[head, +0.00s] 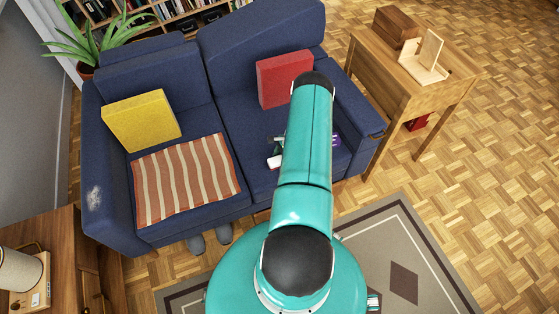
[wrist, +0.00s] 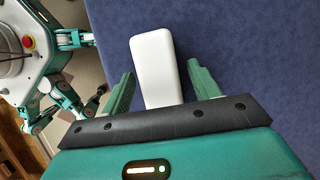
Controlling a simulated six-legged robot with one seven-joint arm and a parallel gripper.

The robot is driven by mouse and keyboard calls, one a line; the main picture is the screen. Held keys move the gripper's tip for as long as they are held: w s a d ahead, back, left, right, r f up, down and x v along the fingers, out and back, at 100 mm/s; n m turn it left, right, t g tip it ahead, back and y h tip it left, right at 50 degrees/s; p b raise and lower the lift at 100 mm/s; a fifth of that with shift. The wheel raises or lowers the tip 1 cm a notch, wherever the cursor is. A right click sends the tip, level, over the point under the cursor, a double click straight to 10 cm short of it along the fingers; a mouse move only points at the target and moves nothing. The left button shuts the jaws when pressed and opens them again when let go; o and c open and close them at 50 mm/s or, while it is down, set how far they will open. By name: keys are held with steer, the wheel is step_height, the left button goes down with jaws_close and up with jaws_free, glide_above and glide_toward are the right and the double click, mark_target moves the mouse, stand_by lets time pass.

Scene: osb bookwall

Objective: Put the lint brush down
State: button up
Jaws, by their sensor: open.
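The lint brush, a white rounded block (wrist: 153,62), lies over the blue sofa seat between my fingers in the wrist view. My gripper (wrist: 161,72) is open, with a gap between each green finger and the white block. The block's near end is hidden behind the dark edge of my gripper. In the head view a small white piece of it (head: 273,162) shows on the right seat of the blue sofa (head: 235,110); my arm covers most of the rest.
A striped cloth (head: 186,180) and a yellow cushion (head: 141,120) lie on the left seat. A red cushion (head: 283,78) leans on the right backrest. A purple thing (head: 334,141) is partly hidden beside my arm. A wooden side table (head: 400,85) stands right of the sofa.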

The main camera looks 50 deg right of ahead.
steer(key=v, duration=1.1)
steer(key=shift+r, duration=0.2)
steer(key=w+a+r+n+h, duration=0.1)
steer(key=w+a+r+n, duration=0.3)
steer(key=r, duration=0.5)
steer(key=w+a+r+n, duration=0.1)
steer(key=w+a+r, duration=0.1)
steer(key=w+r, duration=0.55)
steer(key=w+a+r+n+h, duration=0.1)
steer(key=a+r+n, duration=0.2)
steer(key=a+r, duration=0.55)
steer(key=w+a+r+n+h, duration=0.1)
steer(key=a+r+n, duration=0.4)
steer(key=r, duration=0.6)
steer(key=s+a+r+n+t, duration=0.1)
steer(key=s+a+r+n, duration=0.15)
steer(key=a+r, duration=0.45)
steer(key=s+a+r+n, duration=0.2)
steer(key=s+a+r, duration=0.25)
steer(key=a, duration=0.35)
steer(key=s+a+r+n+t, duration=0.1)
steer(key=s+a+r+n, duration=0.1)
steer(key=s+a, duration=0.3)
steer(key=s+a+r+n+t+h, duration=0.1)
steer(key=s+a+r+n, duration=0.2)
steer(key=s+a+n, duration=0.1)
steer(key=s+a, duration=0.1)
steer(key=s, duration=0.1)
steer(key=shift+s+a+n, duration=0.35)
steer(key=shift+s+a, duration=0.05)
